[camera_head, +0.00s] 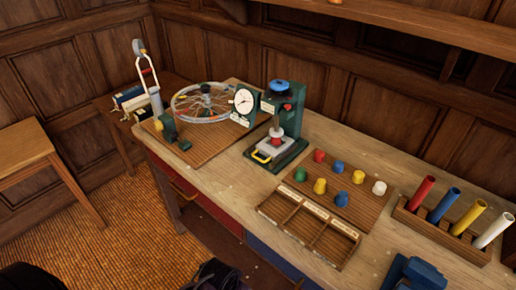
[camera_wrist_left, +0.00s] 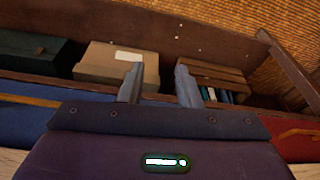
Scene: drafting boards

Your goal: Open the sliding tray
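A green press (camera_head: 280,125) stands on the workbench. At its base is a sliding tray (camera_head: 268,152) with a yellow handle (camera_head: 261,157) at the front. A red and white plunger (camera_head: 277,136) stands above the tray. The tray appears pushed in under the press. My left gripper (camera_wrist_left: 159,86) is open and empty in the left wrist view, its two fingers apart, in front of the bench's drawers and below the benchtop. Dark parts at the bottom edge of the head view appear to be mine. My right gripper is not in view.
A spoked wheel (camera_head: 203,102) and a dial gauge (camera_head: 243,101) stand left of the press. A peg board (camera_head: 345,202), compartment box (camera_head: 310,228) and tube rack (camera_head: 430,230) stand right. Below are red (camera_wrist_left: 300,144) and blue (camera_wrist_left: 30,122) drawers, and boxes (camera_wrist_left: 115,66).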

